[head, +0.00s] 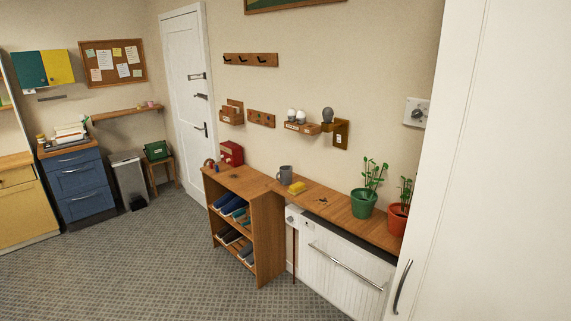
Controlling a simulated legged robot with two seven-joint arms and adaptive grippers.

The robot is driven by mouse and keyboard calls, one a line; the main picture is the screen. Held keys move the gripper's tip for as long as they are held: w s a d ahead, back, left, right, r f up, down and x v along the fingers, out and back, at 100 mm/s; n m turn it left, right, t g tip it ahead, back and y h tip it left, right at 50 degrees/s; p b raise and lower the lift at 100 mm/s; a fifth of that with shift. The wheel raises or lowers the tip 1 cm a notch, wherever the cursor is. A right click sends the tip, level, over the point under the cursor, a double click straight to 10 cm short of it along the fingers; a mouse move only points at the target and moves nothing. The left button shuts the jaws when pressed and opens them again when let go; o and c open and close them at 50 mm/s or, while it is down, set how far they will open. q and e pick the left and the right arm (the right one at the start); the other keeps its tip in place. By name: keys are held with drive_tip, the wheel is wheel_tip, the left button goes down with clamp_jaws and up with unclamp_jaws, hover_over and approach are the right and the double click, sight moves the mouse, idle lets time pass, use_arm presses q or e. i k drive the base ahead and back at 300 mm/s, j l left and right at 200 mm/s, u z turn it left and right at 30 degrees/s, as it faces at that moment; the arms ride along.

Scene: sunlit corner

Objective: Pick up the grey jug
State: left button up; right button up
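The grey jug (285,173) stands upright on the wooden top by the back wall, near where the shoe shelf's top meets the longer counter. A yellow sponge-like block (297,188) lies just in front of it to the right. Neither of my grippers is in the head view, and nothing touches the jug.
A green pot (363,204) and a red pot (397,220), both with plants, stand on the counter (327,201) to the right. A red box (231,153) stands left of the jug. The shoe shelf (262,238) and white radiator-like unit (338,272) are below. The carpet (150,265) is clear.

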sight(286, 172)
drive_tip(key=i+j+u, duration=0.1)
drive_tip(key=i+u, duration=0.2)
drive_tip(key=i, duration=0.95)
